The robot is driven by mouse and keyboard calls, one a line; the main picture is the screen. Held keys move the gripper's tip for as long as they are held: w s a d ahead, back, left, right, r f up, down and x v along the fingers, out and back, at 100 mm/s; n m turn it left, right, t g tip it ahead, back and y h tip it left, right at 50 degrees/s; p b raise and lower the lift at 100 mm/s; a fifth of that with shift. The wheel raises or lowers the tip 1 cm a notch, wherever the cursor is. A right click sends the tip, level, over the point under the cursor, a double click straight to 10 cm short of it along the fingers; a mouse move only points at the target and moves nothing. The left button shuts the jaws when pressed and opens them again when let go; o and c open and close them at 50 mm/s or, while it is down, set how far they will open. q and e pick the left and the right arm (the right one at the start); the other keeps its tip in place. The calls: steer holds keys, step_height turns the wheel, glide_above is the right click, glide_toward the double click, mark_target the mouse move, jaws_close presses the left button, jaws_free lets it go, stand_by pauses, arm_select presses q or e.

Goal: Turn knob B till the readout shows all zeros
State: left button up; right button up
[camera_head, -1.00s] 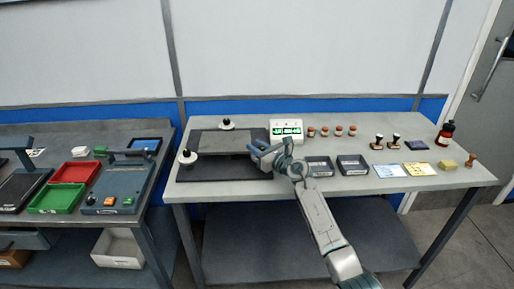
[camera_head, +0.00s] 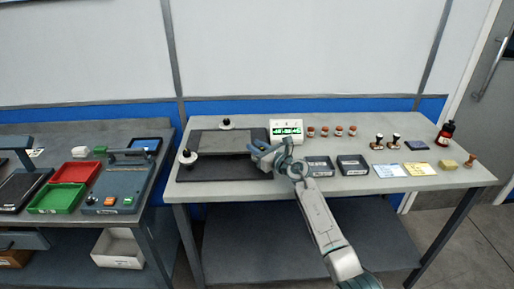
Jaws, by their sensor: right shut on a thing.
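The readout (camera_head: 287,132) is a white box with a lit green display at the back of the right bench; its digits are too small to read surely. A dark stage plate (camera_head: 208,170) carries a grey platform (camera_head: 221,142). One black-and-white knob (camera_head: 227,124) stands behind the platform and another (camera_head: 187,157) at its left; I cannot read labels. My right gripper (camera_head: 260,151) is low at the platform's right side. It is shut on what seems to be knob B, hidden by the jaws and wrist. My left gripper is out of view.
Two dark trays (camera_head: 318,167) (camera_head: 352,165) lie right of the gripper. Several small red-brown-topped pieces (camera_head: 324,131), stamps (camera_head: 378,142), paper notes (camera_head: 419,169) and a dark bottle (camera_head: 446,133) stand farther right. Another bench (camera_head: 128,127) with red and green trays is at left.

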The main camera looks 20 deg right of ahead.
steer(key=o, duration=1)
steer(key=v, duration=1)
steer(key=shift+s+d+b, duration=0.1)
steer(key=shift+s+b, duration=0.3)
steer(key=shift+c, duration=0.2)
